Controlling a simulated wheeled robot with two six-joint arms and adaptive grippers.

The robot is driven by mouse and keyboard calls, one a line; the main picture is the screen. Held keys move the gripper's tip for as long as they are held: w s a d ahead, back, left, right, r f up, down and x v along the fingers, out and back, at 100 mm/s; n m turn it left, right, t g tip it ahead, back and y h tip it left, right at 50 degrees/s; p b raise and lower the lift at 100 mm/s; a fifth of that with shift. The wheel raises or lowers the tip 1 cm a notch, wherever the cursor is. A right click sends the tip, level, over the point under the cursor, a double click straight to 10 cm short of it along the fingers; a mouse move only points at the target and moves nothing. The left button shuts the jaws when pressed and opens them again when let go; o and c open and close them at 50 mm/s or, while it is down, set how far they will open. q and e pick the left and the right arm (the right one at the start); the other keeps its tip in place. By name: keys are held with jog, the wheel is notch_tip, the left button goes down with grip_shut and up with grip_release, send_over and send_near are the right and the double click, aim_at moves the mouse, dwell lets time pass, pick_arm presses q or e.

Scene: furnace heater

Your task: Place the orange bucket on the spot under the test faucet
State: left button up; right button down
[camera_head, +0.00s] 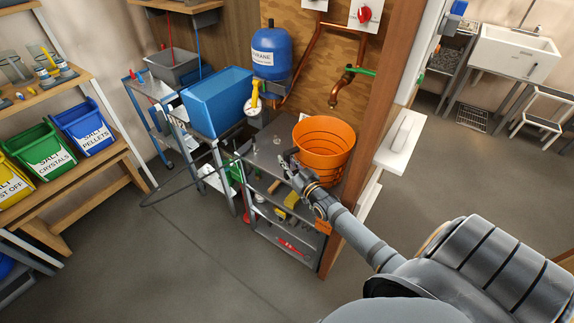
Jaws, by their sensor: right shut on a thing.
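The orange bucket (322,146) is upright over the right part of the grey metal shelf unit's top (262,153). I cannot tell whether its base touches the top. My right gripper (291,160) is at the bucket's left front side and is shut on it. The test faucet (340,88) is a copper spout with a green handle on the wooden panel, above and a little behind the bucket. The spot under it is hidden behind the bucket. My left gripper is not in view.
A wooden post (372,130) and a white ledge (400,145) stand close right of the bucket. Open floor (170,250) lies in front.

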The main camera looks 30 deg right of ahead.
jog(key=shift+r, duration=0.15)
jog(key=c, duration=1.4)
grip_release()
jog(key=shift+f, duration=0.2)
jog(key=shift+o, duration=0.2)
jog(key=shift+s+r, duration=0.15)
jog(key=shift+r, duration=0.1)
jog(key=s+p, duration=0.3)
jog(key=s, duration=0.8)
jog(key=shift+s+p, duration=0.4)
jog(key=shift+f, duration=0.1)
